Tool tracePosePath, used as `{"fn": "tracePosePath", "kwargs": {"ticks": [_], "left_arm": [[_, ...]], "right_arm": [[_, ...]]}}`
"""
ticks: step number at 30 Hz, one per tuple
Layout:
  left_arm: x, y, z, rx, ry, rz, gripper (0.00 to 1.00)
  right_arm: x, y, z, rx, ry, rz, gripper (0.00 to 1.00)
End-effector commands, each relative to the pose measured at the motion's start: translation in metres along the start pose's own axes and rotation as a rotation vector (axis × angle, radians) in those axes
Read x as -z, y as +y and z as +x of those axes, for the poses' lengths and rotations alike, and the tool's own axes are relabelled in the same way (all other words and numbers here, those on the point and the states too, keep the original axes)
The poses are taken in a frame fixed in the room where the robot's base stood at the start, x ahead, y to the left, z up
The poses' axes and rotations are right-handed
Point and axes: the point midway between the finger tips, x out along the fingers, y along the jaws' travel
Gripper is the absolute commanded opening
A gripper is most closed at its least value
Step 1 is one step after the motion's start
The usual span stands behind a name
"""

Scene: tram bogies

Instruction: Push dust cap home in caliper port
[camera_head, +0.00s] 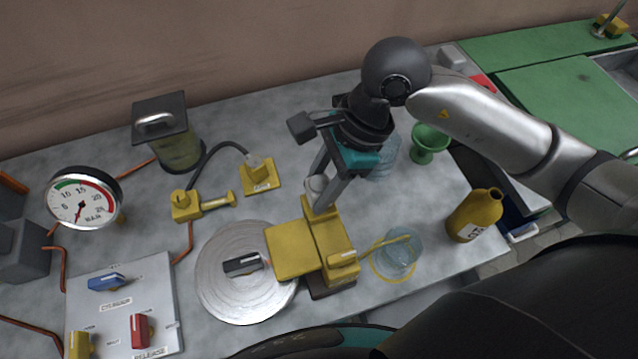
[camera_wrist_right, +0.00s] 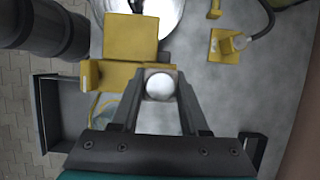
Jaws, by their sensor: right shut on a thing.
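The dust cap (camera_head: 317,184) is a small pale round piece between the fingertips of my right gripper (camera_head: 320,192). In the right wrist view the cap (camera_wrist_right: 160,86) shows as a whitish disc, with the right gripper's (camera_wrist_right: 159,90) fingers on both sides of it. The yellow caliper (camera_head: 293,248) stands at the right edge of the metal disc, and the cap is at its back end. In the wrist view the caliper (camera_wrist_right: 130,38) is just beyond the cap. The port is hidden, and I cannot tell how deep the cap sits. My left gripper is not in view.
The brake disc (camera_head: 222,300) lies beside the caliper. A clear cup (camera_head: 397,252) with a yellow tube and a yellow bottle (camera_head: 474,215) stand to the right. A green goblet (camera_head: 428,143) is behind. A lever panel (camera_head: 122,305) and gauge (camera_head: 83,197) are at left.

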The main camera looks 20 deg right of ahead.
Motion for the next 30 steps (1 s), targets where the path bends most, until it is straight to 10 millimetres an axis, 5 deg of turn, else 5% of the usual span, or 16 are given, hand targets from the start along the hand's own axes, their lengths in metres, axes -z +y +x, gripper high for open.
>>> {"fn": "tracePosePath", "kwargs": {"ticks": [30], "left_arm": [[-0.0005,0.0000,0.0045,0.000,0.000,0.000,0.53]], "right_arm": [[-0.0004,0.0000,-0.0005,0.000,-0.001,0.000,0.00]]}}
